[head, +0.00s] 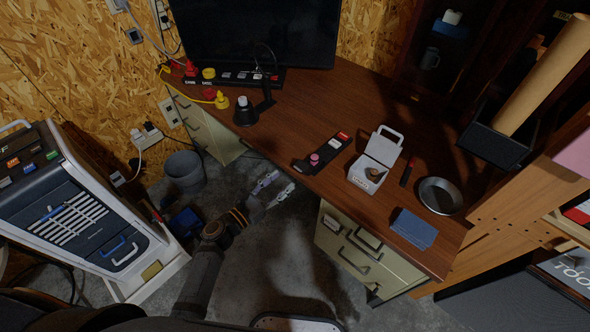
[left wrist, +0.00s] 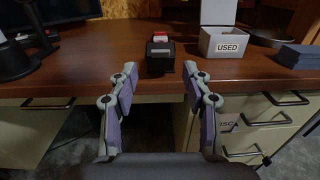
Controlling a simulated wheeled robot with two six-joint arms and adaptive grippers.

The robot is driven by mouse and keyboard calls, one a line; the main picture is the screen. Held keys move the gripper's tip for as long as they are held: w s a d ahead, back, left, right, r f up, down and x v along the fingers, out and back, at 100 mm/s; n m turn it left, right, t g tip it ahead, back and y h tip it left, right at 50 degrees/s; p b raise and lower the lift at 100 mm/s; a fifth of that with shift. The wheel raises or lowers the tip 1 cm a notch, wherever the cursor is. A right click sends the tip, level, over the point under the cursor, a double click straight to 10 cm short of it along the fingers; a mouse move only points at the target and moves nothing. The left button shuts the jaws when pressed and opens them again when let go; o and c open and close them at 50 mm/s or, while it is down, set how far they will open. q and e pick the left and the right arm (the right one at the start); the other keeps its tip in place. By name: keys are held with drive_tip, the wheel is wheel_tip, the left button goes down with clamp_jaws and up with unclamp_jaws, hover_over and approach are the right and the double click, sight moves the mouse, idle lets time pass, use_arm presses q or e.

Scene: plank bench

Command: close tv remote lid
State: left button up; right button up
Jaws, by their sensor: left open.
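A long dark object (head: 322,153) lies near the front edge of the bench. It carries a pink round piece and a red-and-white label. I take it for the TV remote, but its lid cannot be made out clearly. In the left wrist view its near end shows as a dark block (left wrist: 160,57) with a small pale label. My left gripper (head: 279,187) is open and empty, just off the bench's front edge and short of the dark object. Its spread fingers (left wrist: 159,80) frame the block from in front, not touching it. My right gripper is not in view.
An open white box (head: 366,181) marked USED stands right of the dark object. A slim dark stick (head: 408,172), a round metal dish (head: 440,195) and blue cloths (head: 414,228) lie further right. A black lamp (head: 246,112) stands left. Drawers are under the bench.

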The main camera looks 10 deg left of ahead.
sight(298, 169)
use_arm(q)
drive_tip(key=x, duration=0.8)
drive_tip(key=shift+p, duration=0.3)
drive_tip(key=c, duration=0.8)
drive_tip(key=r+p, duration=0.1)
drive_tip(key=p, duration=0.2)
drive_tip(key=r+g+p, duration=0.1)
drive_tip(key=p, duration=0.2)
drive_tip(key=g+y+p, duration=0.1)
drive_tip(key=p, duration=0.3)
drive_tip(key=shift+w+d+r, duration=0.25)
drive_tip(key=shift+d+r, duration=0.05)
drive_tip(key=shift+r, duration=0.1)
drive_tip(key=g+y+p, duration=0.1)
drive_tip(key=p, duration=0.4)
drive_tip(key=w+d+g+y+p, duration=0.1)
drive_tip(key=g+p, duration=0.1)
drive_tip(key=p, duration=0.3)
drive_tip(key=shift+w+r+y, duration=0.2)
drive_tip(key=shift+y, duration=0.1)
drive_tip(key=shift+w+f+g+p, duration=0.15)
drive_tip(key=shift+g+p, duration=0.15)
drive_tip(key=shift+p, duration=0.3)
drive_tip(key=shift+d+f+y, duration=0.1)
drive_tip(key=shift+f+y, duration=0.05)
drive_tip(key=shift+y, duration=0.25)
